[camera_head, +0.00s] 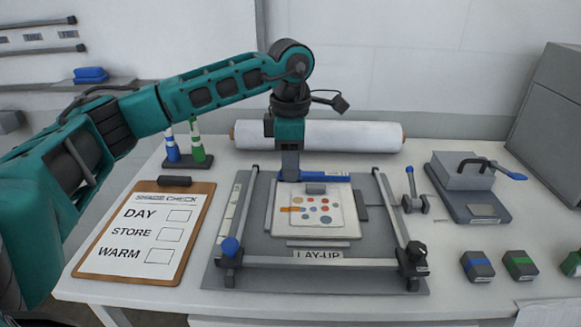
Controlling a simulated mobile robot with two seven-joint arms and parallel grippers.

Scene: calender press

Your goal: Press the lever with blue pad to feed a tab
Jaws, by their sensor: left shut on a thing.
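The lever with a blue pad (512,173) sticks out to the right from a grey feeder box (463,172) on a dark base at the right of the table. A small grey plate (482,211) lies at the base's front. My left gripper (290,177) is over the far edge of the lay-up board, well left of the lever. It is shut on a blue bar (328,177) lying along the far edge of the pale sheet (312,225); its fingertips are hard to make out. My right gripper is not in view.
The grey lay-up board (220,273) has rails and a front crossbar (320,263). A white roll (345,135) lies behind it. A clipboard (108,271) is at left.

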